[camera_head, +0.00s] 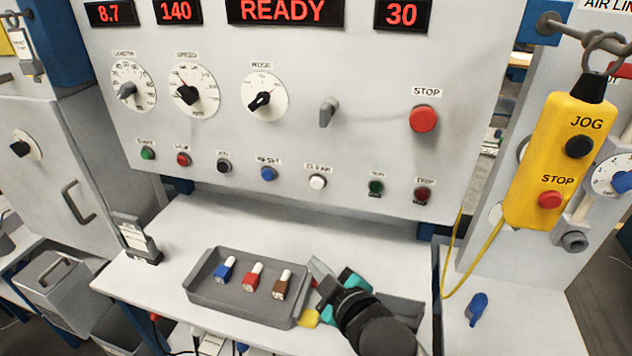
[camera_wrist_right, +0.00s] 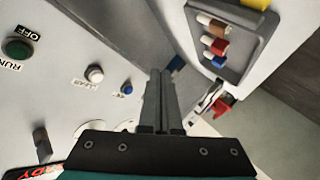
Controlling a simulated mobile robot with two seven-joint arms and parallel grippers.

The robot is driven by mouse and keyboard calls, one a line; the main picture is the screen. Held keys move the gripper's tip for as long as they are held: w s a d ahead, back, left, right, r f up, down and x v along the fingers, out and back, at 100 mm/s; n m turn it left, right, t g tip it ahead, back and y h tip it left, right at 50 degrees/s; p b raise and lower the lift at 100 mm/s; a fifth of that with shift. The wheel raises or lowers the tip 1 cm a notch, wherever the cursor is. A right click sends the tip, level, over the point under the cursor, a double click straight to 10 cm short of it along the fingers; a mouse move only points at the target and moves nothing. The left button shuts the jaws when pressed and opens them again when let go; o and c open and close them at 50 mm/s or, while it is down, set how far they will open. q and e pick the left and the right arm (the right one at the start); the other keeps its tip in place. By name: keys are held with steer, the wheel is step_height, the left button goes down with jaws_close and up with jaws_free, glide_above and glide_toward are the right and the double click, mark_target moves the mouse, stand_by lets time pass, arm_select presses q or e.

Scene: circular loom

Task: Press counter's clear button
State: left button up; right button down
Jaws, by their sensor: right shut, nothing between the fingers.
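The white button labelled CLEAR (camera_head: 318,182) sits in the lower row of the grey panel, between a blue button and a dark green one. It also shows in the right wrist view as a white button (camera_wrist_right: 95,73), left of the fingers. My right gripper (camera_head: 316,268) is below the panel over the shelf, near the right end of the grey tray, apart from the button. In the wrist view its fingers (camera_wrist_right: 160,75) are shut and empty. My left gripper is not in view.
The grey tray (camera_head: 225,303) holds blue, red and brown pieces on the white shelf (camera_head: 185,235). Neighbouring controls are a blue button (camera_head: 268,174), a green one (camera_head: 376,187) and a red STOP button (camera_head: 423,118). A yellow JOG pendant (camera_head: 545,180) hangs at right.

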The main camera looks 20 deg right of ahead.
mark_target(317, 183)
step_height(317, 183, up, 8)
steer(key=w+a+n+t+y, duration=0.2)
steer(key=w+n+t, duration=0.1)
steer(key=shift+f, duration=0.25)
steer(key=w+d+b, duration=0.1)
steer(key=w+d, duration=0.4)
steer(key=w, duration=0.2)
steer(key=shift+b, duration=0.3)
stand_by(1.4)
steer(key=shift+w+d, duration=0.1)
steer(key=shift+w, duration=0.1)
steer(key=shift+w+d, duration=0.15)
steer(key=shift+w, duration=0.1)
